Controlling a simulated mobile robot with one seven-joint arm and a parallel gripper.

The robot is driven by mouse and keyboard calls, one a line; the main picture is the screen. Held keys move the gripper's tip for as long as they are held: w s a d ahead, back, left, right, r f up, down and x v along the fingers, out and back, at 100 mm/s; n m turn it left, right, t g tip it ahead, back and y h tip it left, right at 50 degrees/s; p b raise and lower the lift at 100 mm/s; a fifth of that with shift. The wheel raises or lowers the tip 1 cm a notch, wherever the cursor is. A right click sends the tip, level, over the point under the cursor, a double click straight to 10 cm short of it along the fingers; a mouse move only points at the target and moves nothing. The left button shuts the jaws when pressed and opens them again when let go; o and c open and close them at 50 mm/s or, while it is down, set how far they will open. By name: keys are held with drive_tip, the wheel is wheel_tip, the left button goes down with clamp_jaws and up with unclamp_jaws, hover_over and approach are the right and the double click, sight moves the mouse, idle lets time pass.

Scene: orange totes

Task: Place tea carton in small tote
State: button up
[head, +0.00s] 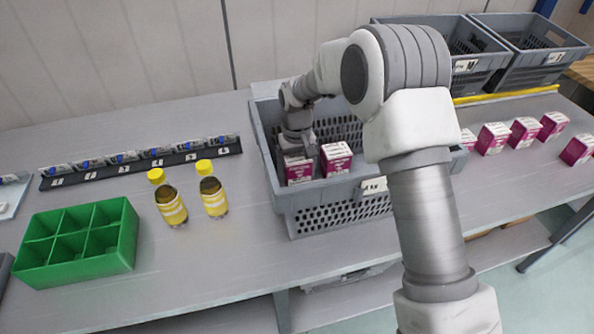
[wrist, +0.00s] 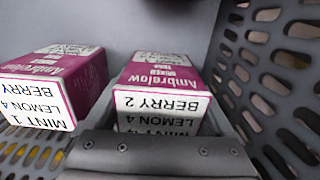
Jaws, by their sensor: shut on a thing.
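A grey perforated tote (head: 340,213) stands on the table in the middle of the head view. Its holed wall (wrist: 285,85) also fills the right of the wrist view. My gripper (head: 298,150) reaches down inside the tote, shut on a magenta and white tea carton (head: 299,174). In the wrist view this held carton (wrist: 160,78) has "BERRY 2" on its end. A second tea carton (head: 336,160) stands beside it in the tote, and it shows at the left of the wrist view (wrist: 82,75). Whether the held carton touches the tote floor cannot be seen.
Several more tea cartons (head: 524,132) stand on the table at right, partly behind my arm. Two yellow-capped bottles (head: 213,196) stand left of the tote. A green divided box (head: 110,250) is farther left. Larger grey crates (head: 530,75) stand at the back right.

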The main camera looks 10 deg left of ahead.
drive_tip(key=shift+f, duration=0.15)
drive_tip(key=o, duration=1.3)
